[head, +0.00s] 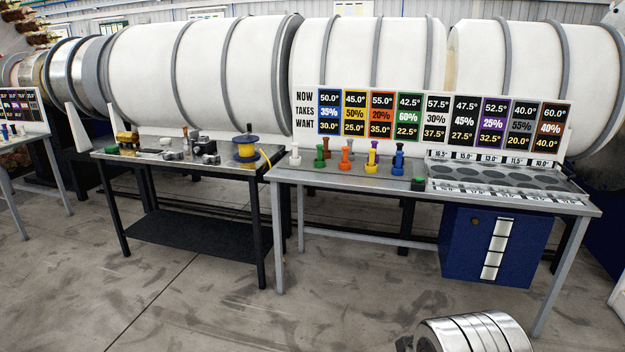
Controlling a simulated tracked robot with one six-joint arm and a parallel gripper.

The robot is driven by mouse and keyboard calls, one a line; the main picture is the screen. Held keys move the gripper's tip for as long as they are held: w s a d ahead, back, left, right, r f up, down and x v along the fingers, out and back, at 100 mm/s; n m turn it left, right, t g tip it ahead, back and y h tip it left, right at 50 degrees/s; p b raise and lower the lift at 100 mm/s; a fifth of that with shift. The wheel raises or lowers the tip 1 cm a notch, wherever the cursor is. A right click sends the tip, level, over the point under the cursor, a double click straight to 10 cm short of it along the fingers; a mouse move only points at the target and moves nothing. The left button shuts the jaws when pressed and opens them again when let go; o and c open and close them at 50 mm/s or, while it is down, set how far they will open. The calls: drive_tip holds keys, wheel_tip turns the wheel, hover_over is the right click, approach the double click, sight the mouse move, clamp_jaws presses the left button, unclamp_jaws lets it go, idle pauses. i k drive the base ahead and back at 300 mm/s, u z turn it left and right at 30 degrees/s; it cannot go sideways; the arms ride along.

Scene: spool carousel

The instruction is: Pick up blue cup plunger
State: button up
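The blue cup plunger (398,161) stands upright on the right-hand grey table, at the right end of a group of coloured plungers. It is small in the head view, with its wider cup part at the bottom and a narrow stem above. A yellow plunger (371,160) stands just to its left, and a purple one (374,147) shows partly hidden behind the yellow one. My gripper is not in view.
Green (320,157), orange (345,162) and white (295,155) plungers stand further left. A dark box with a green top (418,184) sits near the front edge. A plate with round recesses (490,178) lies right; a number board (430,118) rises behind. Floor (200,310) in front is open.

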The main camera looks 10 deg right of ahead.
sight(396, 170)
drive_tip(key=z, duration=0.2)
drive_tip(key=i, duration=3.85)
drive_tip(key=u, duration=0.05)
